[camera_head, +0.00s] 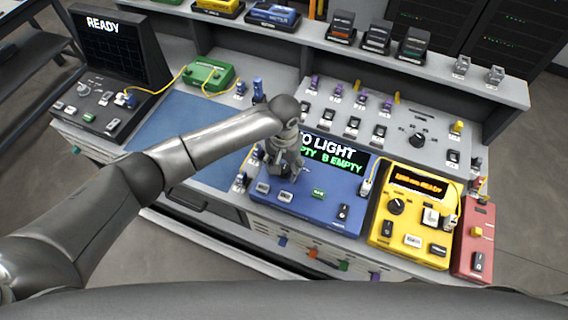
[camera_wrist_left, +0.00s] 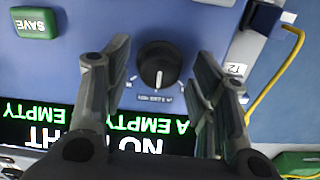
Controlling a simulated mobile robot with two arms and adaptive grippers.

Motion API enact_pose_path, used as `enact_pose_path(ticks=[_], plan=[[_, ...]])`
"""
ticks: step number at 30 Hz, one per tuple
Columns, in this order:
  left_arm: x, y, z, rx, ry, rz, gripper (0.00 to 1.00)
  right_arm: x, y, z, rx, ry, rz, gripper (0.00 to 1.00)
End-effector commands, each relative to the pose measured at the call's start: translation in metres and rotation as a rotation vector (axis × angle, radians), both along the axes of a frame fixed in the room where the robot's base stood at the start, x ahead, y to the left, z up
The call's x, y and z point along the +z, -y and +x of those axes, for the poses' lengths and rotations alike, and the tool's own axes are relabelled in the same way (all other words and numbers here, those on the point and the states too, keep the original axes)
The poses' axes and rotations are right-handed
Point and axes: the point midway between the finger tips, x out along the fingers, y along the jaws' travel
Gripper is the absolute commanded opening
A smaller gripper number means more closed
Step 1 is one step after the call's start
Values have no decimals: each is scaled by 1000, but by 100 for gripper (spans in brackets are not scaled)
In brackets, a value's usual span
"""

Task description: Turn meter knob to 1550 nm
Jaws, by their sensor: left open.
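The meter is a blue box (camera_head: 300,206) with a dark screen reading NO LIGHT and EMPTY in the head view. Its black round knob (camera_wrist_left: 159,63) shows in the left wrist view, with a white pointer line towards the screen (camera_wrist_left: 60,125). The small print around the knob is too small to read surely. My left gripper (camera_head: 287,170) is over the meter's left part and hides the knob in the head view. In the wrist view its open fingers (camera_wrist_left: 161,66) stand on either side of the knob, with gaps showing on both sides. My right gripper is out of view.
The green SAVE button (camera_head: 318,193) is right of the gripper. A yellow device (camera_head: 412,222) and a red box (camera_head: 474,240) stand to the right. A yellow cable (camera_wrist_left: 277,75) runs beside the meter. A blue mat (camera_head: 180,130) lies clear to the left.

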Motion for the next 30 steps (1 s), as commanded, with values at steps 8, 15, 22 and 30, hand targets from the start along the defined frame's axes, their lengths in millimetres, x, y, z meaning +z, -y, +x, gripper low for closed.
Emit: enact_pose_path(ticks=[8,15,22,30], plan=[[0,0,0,0,0,0,27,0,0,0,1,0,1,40],[0,0,0,-1,-1,0,6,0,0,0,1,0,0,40],[1,0,-1,-39,-2,0,6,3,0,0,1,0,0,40],[2,0,-1,-202,-3,-1,6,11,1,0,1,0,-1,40]])
